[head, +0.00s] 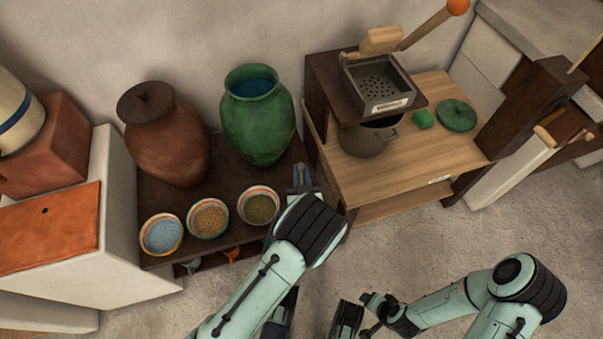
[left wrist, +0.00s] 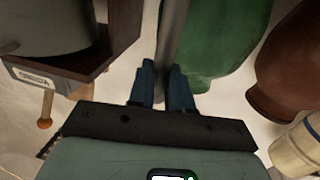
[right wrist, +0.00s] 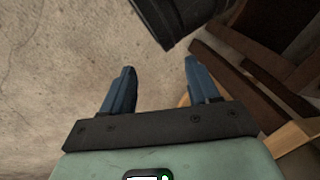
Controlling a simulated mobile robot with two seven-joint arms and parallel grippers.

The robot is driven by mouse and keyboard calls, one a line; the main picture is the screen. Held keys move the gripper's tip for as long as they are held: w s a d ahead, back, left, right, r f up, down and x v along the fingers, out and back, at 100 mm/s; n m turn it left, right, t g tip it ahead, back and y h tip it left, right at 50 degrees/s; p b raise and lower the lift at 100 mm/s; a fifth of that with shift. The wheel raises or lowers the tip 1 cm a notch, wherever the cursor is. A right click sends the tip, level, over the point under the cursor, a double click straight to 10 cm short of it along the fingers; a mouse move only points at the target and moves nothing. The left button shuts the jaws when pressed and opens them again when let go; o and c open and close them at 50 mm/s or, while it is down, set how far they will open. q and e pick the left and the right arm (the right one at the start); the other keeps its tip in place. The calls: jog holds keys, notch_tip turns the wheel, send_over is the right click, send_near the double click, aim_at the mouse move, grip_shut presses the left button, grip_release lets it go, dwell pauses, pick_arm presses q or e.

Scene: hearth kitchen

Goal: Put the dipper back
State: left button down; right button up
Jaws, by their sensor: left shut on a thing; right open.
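My left gripper (head: 302,176) is beside the right side of the green jar (head: 258,130), at the right end of the dark shelf. In the left wrist view its blue fingers (left wrist: 166,80) are shut on a thin grey rod (left wrist: 174,30), which looks like the dipper's handle. The dipper's bowl is not visible. The green jar stands open with blue inside; it also shows in the left wrist view (left wrist: 213,40), close to the rod. My right gripper (right wrist: 160,78) is open and empty, over the floor.
A lidded brown jar (head: 165,140) stands left of the green jar. Bowls of blue (head: 162,234), tan (head: 208,218) and olive (head: 258,206) contents line the shelf's front. A wooden table (head: 425,150) at right holds a pot (head: 362,143) under a perforated box (head: 380,85).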

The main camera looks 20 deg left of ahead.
pick_arm(q)
jog(key=shift+f, duration=0.1)
jog(key=c, duration=1.1)
grip_release()
jog(key=shift+o, duration=0.2)
